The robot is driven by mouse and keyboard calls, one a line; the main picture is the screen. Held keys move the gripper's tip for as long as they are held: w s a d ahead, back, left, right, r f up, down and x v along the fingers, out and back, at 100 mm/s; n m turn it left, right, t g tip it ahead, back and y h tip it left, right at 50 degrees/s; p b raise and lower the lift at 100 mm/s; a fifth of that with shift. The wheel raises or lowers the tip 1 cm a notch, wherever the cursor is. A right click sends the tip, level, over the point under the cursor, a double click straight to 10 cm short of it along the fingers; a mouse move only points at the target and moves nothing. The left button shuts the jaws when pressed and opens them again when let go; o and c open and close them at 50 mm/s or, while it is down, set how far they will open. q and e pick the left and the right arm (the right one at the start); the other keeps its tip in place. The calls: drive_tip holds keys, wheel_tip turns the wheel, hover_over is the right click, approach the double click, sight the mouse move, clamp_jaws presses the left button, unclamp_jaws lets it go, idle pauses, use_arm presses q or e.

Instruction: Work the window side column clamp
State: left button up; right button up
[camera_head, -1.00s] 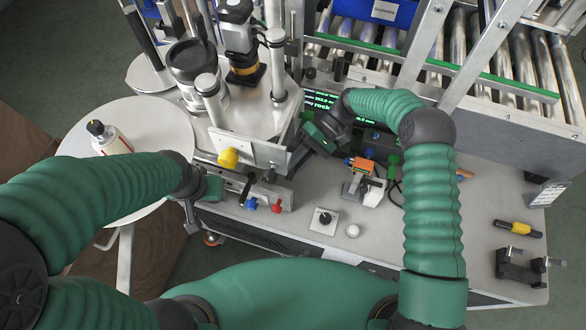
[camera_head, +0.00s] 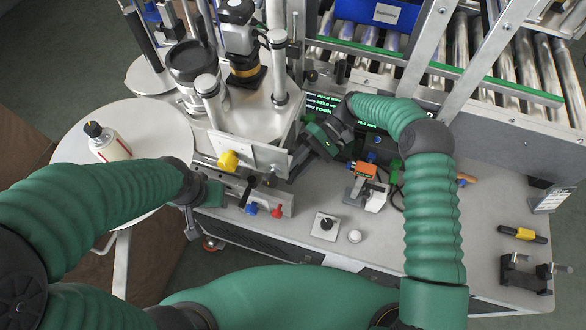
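The labelling machine stands at top centre with a steel plate and upright silver columns, a near left one (camera_head: 208,100) and a right one (camera_head: 278,65). A yellow knob (camera_head: 228,160) sits on its front plate. Below it are a black lever (camera_head: 248,190), a blue knob (camera_head: 251,209) and a red knob (camera_head: 277,211) on a rail. I cannot tell which part is the window side column clamp. My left gripper (camera_head: 191,222) hangs at the rail's left end, apart from the lever. My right gripper (camera_head: 318,140) is at the machine's right side, before the dark display. Its fingertips are unclear.
A white bottle with a black cap (camera_head: 110,143) stands on the round table (camera_head: 75,150) at left. An orange-topped device (camera_head: 365,172), a black knob on a plate (camera_head: 325,226) and a yellow-black tool (camera_head: 522,233) are on the bench. A roller conveyor (camera_head: 500,80) runs behind.

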drive_tip(key=b+v, duration=0.2)
drive_tip(key=v, duration=0.5)
drive_tip(key=shift+w+d, duration=0.2)
drive_tip(key=shift+d, duration=0.05)
idle(0.3)
